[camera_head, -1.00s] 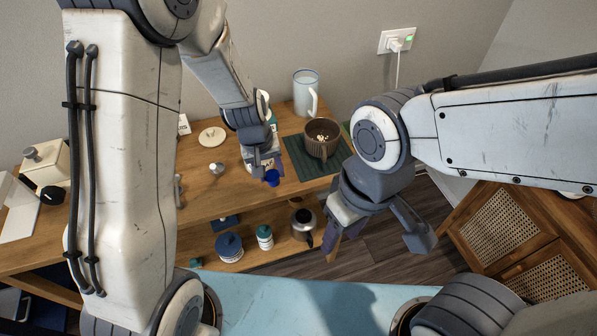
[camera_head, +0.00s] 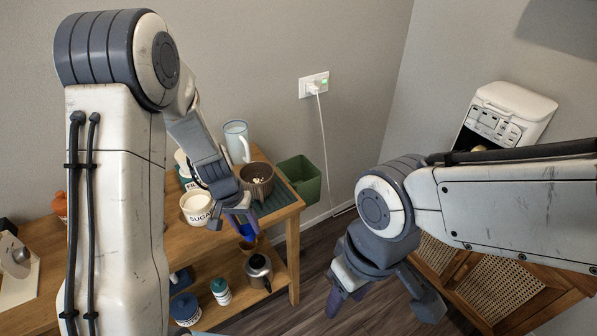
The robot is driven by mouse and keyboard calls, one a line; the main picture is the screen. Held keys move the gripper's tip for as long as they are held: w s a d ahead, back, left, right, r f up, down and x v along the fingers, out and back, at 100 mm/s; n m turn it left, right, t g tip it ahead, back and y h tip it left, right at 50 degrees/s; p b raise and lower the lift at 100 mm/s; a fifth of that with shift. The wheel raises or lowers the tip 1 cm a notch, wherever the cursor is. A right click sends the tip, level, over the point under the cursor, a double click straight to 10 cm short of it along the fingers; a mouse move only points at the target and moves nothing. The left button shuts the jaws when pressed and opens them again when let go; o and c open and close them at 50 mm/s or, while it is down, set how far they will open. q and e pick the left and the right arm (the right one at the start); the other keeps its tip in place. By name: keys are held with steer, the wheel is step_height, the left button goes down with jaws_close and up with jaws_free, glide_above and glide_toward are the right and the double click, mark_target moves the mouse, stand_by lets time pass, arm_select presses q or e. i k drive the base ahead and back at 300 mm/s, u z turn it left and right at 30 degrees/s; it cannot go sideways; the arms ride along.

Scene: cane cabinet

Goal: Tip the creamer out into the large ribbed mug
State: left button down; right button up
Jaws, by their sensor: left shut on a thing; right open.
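The large ribbed mug (camera_head: 262,188) is brown and stands upright on the dark green mat (camera_head: 280,196), with pale bits showing inside. My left gripper (camera_head: 243,222) is shut on a small blue thing (camera_head: 248,232), probably the creamer, which my fingers mostly hide. In the picture it hangs just below the mug, near the table's front edge; its tilt and contents cannot be told. My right gripper (camera_head: 384,302) is open and empty, out over the floor to the right of the table.
A white sugar pot (camera_head: 195,207) and a pale blue mug (camera_head: 236,142) stand near my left gripper. A green bin (camera_head: 303,182) is beyond the table's right end. The lower shelf holds a metal pot (camera_head: 259,272) and a teal-lidded bottle (camera_head: 221,290).

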mark_target(256, 177)
steer(key=z, duration=2.5)
steer(key=k, duration=0.9)
steer(key=u, duration=1.5)
steer(key=i, duration=0.5)
